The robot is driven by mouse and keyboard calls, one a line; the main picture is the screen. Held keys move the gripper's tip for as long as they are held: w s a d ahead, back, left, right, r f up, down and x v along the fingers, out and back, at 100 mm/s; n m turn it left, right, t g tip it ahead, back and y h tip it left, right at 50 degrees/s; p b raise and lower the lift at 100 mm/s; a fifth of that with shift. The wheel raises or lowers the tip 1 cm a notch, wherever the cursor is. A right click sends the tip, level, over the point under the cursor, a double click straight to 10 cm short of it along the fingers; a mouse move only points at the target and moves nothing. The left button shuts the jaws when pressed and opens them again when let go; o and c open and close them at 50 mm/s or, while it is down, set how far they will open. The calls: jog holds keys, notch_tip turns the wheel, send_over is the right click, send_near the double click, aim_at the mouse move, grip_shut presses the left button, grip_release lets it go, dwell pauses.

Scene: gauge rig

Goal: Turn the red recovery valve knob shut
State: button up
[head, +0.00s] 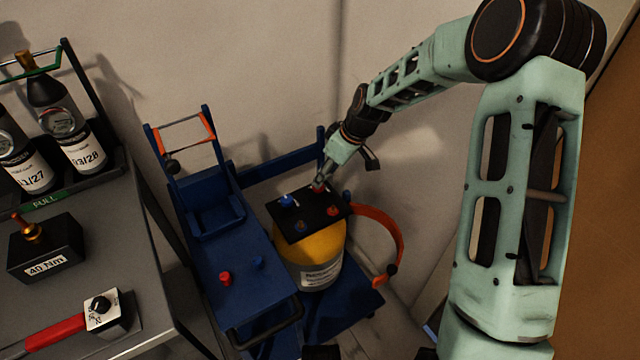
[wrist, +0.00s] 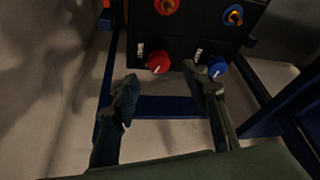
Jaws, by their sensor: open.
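A red knob (head: 318,187) with a white mark sits on the black panel (head: 297,224) on top of a yellow cylinder (head: 326,243). In the wrist view the red knob (wrist: 158,63) is near the panel's edge, left of a blue knob (wrist: 217,66). My gripper (wrist: 160,77) is open, its two fingers spread either side of the red knob in the picture. The right fingertip appears between the red and blue knobs. I cannot tell if either finger touches. In the head view my gripper (head: 322,179) is right at the red knob and partly hides it.
Red (wrist: 165,5) and blue (wrist: 233,14) fittings with brass centres share the panel. A blue cart (head: 245,258) beside the cylinder bears another red knob (head: 226,278). An orange strap (head: 385,228) curves at right. The wall is close behind. A grey bench (head: 155,300) stands left.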

jog(key=b+x, duration=0.1)
jog(key=x, duration=0.4)
jog(key=shift+w+f, duration=0.1)
jog(key=shift+f, duration=0.05)
grip_shut()
